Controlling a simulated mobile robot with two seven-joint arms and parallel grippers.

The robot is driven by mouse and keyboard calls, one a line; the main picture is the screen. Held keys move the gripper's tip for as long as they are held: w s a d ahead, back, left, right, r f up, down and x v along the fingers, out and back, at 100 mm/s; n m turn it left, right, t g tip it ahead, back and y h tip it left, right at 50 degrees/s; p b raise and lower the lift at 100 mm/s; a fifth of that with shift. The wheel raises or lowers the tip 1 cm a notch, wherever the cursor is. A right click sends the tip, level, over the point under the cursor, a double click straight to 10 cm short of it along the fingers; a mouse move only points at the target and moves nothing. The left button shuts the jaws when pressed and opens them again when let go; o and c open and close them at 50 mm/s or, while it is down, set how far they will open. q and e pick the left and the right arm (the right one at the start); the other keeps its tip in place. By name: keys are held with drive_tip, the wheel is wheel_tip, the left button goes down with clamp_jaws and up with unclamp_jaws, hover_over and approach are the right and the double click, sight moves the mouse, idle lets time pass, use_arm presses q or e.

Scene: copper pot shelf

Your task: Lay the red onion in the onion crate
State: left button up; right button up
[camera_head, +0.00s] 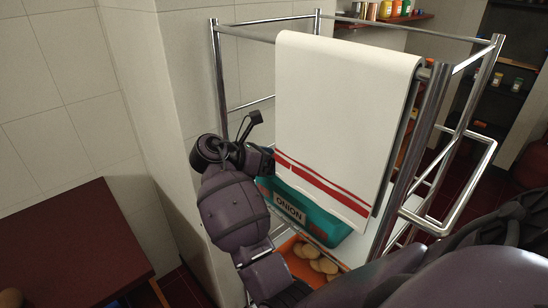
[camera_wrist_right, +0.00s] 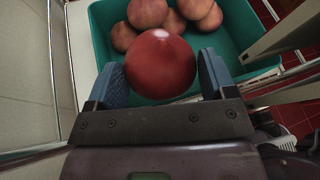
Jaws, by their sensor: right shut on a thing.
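The red onion (camera_wrist_right: 160,63) is dark red and round in the right wrist view. My right gripper (camera_wrist_right: 163,72) is shut on it, with one blue-grey finger on each side. The teal onion crate (camera_wrist_right: 239,50) lies beneath and beyond it; I cannot tell whether the onion touches the crate. In the head view the crate (camera_head: 327,222) shows its "ONION" label on a rack shelf, partly behind a hanging towel. There the held onion and the right gripper's fingers are hidden. My left gripper is not in view.
Several paler onions (camera_wrist_right: 147,13) lie at the crate's far side. A white towel with red stripes (camera_head: 343,110) hangs from the metal rack (camera_head: 220,80) in front of the crate. An orange crate of potatoes (camera_head: 306,262) sits below. Metal posts stand close to my arm.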

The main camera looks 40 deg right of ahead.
drive_tip(key=shift+f, duration=0.6)
drive_tip(key=o, duration=0.8)
drive_tip(key=shift+c, duration=0.2)
